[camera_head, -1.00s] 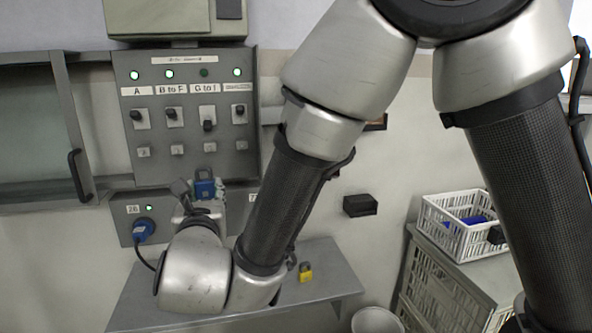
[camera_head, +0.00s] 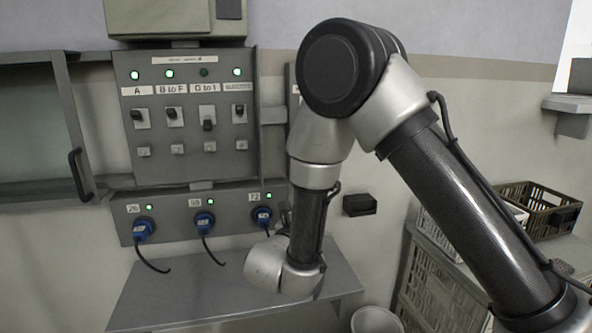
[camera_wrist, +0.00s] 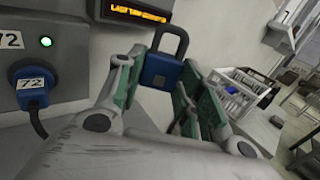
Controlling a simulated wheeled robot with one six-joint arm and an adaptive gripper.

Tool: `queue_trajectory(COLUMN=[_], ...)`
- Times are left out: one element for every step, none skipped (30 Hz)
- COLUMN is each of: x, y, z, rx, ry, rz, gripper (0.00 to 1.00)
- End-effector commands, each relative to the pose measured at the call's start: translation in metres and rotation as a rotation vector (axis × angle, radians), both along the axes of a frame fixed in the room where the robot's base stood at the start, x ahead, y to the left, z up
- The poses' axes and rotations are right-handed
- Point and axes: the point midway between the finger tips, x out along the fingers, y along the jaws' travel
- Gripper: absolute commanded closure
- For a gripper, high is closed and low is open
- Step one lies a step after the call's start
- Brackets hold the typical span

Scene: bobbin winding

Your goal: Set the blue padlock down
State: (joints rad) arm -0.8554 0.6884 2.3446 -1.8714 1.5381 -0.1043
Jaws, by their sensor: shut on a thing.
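The blue padlock (camera_wrist: 160,71), with a dark closed-looking shackle pointing up, is between the green-padded fingers of my gripper (camera_wrist: 163,78) in the wrist view. My gripper is shut on its body and holds it up in the air. In the head view my wrist is low at the right end of the socket panel, in front of the shelf (camera_head: 185,291); my arm hides the padlock and most of the gripper there.
Plug 72 (camera_wrist: 33,88) is left of my gripper in the wrist view. A black box (camera_head: 360,205) is on the wall. Crates (camera_head: 546,220) stand at right. The shelf's left part is clear.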

Motion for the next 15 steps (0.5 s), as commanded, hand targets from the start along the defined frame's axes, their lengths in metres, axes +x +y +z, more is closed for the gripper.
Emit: queue_trajectory(x=[0.011,0.016,0.022,0.025,0.028,0.030,0.032,0.033,0.033,0.033,0.033,0.033,0.032,0.032,0.031], y=[-0.032,-0.049,-0.072,-0.089,-0.106,-0.128,-0.143,-0.158,-0.176,-0.188,-0.200,-0.213,-0.222,-0.230,-0.238], z=[-0.016,-0.025,-0.037,-0.045,-0.053,-0.064,-0.071,-0.079,-0.087,-0.093,-0.098,-0.104,-0.107,-0.110,-0.113], rx=[-0.006,-0.007,-0.007,-0.005,-0.006,-0.006,-0.005,-0.005,-0.004,-0.004,-0.003,-0.003,-0.002,-0.002,0.000], ry=[0.004,0.004,0.005,0.004,0.005,0.004,0.003,0.003,0.003,0.002,0.002,0.002,0.002,0.001,0.000], rz=[-0.066,-0.101,-0.148,-0.182,-0.215,-0.256,-0.285,-0.312,-0.344,-0.367,-0.387,-0.410,-0.426,-0.440,-0.455], gripper=[0.92,0.92,0.92,0.92,0.92,0.92,0.92,0.92,0.92,0.92,0.92,0.92,0.92,0.92,0.92])
